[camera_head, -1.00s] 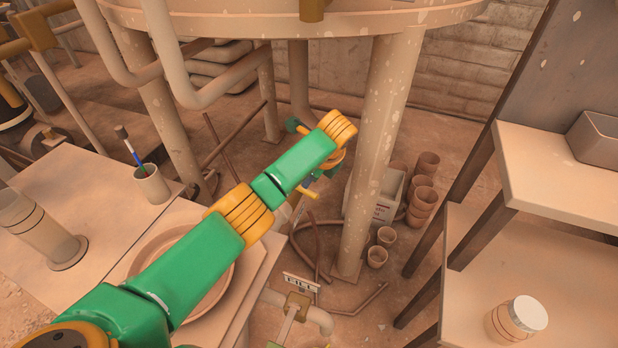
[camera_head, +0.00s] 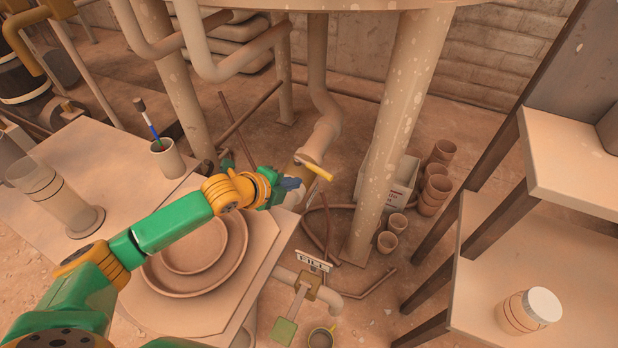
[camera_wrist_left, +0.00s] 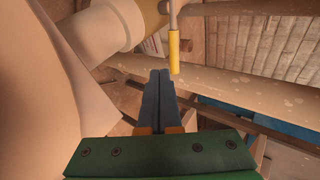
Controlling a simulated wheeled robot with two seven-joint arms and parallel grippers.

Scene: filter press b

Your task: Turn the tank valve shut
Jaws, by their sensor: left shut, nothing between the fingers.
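The tank valve has a yellow lever (camera_head: 318,172) on the pipe (camera_head: 321,138) that comes down from under the tank. The lever points down and right in the head view. In the left wrist view the yellow handle (camera_wrist_left: 173,52) hangs just beyond and slightly right of my fingertips. My left gripper (camera_head: 298,184) is shut with nothing in it, just left of the lever and apart from it in the picture. Its dark fingers (camera_wrist_left: 160,90) lie together in the left wrist view. My right gripper is not in view.
A mottled tank leg (camera_head: 386,130) stands right of the valve. A table with a round dish (camera_head: 200,260) lies under my left arm. A "FILL" sign (camera_head: 313,261) and a lower pipe valve are below. Pots (camera_head: 437,175) and a crate stand behind the leg. Shelves (camera_head: 575,165) stand at right.

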